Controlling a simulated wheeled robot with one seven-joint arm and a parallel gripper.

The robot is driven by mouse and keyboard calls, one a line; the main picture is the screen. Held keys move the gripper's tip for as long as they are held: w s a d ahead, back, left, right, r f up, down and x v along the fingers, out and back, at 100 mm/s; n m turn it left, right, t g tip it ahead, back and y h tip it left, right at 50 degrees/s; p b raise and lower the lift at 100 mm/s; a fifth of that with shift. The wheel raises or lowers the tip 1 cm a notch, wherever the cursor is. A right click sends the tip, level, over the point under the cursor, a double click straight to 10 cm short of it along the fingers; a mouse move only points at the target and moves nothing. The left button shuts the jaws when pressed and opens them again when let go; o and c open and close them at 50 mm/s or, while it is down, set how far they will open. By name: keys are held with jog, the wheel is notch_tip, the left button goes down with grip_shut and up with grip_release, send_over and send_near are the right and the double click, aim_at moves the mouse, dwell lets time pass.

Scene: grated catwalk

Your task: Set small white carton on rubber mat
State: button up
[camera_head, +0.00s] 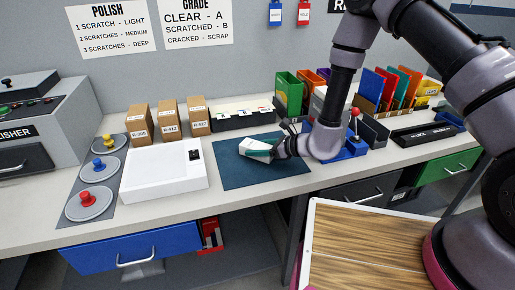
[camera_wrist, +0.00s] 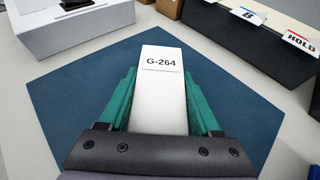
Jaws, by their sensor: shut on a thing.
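The small white carton (camera_wrist: 163,84) bears a label reading G-264 and lies between the green fingers of my gripper (camera_wrist: 162,95) in the wrist view. My gripper is shut on it. In the head view the carton (camera_head: 254,147) is tilted, with my gripper (camera_head: 262,152) at its right side. The dark blue rubber mat (camera_head: 243,178) lies flat on the bench beneath them, and it fills much of the wrist view (camera_wrist: 75,88). The carton is over the mat; whether its lower end touches the mat I cannot tell.
A white box-shaped device (camera_head: 165,172) stands left of the mat. Several brown cartons (camera_head: 169,118) and a dark bin with white tags (camera_head: 243,115) stand behind. The mat's front part is clear.

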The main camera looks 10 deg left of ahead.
jog(key=shift+f, duration=0.1)
jog(key=o, duration=1.5)
jog(key=shift+c, duration=0.2)
